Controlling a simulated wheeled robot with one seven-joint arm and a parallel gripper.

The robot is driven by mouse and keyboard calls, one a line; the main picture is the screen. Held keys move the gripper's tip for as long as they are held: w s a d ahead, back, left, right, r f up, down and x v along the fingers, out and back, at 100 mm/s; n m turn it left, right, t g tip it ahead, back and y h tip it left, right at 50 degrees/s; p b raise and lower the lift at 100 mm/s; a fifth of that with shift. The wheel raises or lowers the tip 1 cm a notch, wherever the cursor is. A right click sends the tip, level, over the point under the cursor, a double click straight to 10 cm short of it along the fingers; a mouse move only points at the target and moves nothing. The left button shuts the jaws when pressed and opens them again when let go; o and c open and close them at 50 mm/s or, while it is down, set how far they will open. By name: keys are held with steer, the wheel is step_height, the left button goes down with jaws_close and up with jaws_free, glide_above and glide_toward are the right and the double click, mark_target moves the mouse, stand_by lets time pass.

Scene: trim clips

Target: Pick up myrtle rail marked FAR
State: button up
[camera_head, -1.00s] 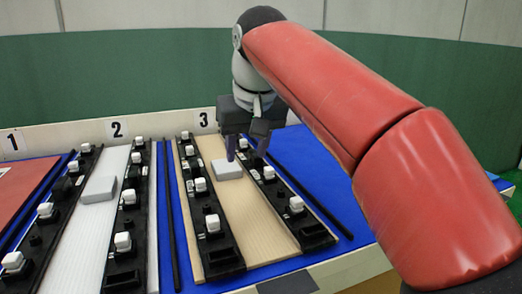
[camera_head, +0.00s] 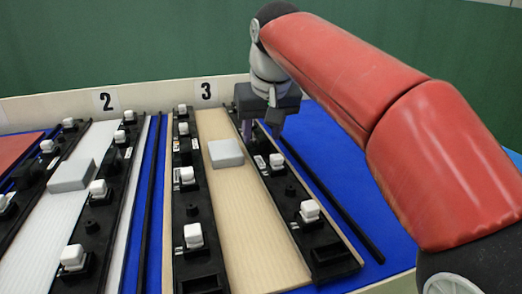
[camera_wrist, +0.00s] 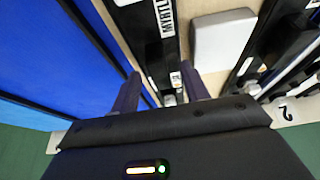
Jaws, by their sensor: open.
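A black rail (camera_head: 293,207) with white-topped clips runs along the right edge of the tan board at station 3. In the wrist view a black rail carries a partly visible label reading MYRTL (camera_wrist: 163,18). The word FAR is not readable in either view. My gripper (camera_head: 262,132) is over the far end of the right-hand rail. In the wrist view its two purple fingers (camera_wrist: 161,88) are apart, one on each side of the rail's end. Nothing is held between them. Whether the fingers touch the rail cannot be told.
A grey block (camera_head: 226,153) sits on the tan board (camera_head: 253,225), left of my gripper. Another black rail (camera_head: 192,212) lines the board's left side. Station 2 has a white board with a grey block (camera_head: 72,175). A thin black bar (camera_head: 335,205) lies on the blue surface at right.

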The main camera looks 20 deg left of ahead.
steer(key=shift+w+a+f, duration=0.1)
steer(key=shift+w+f, duration=0.1)
steer(key=shift+f, duration=0.3)
steer(key=shift+r, duration=0.1)
jaws_close()
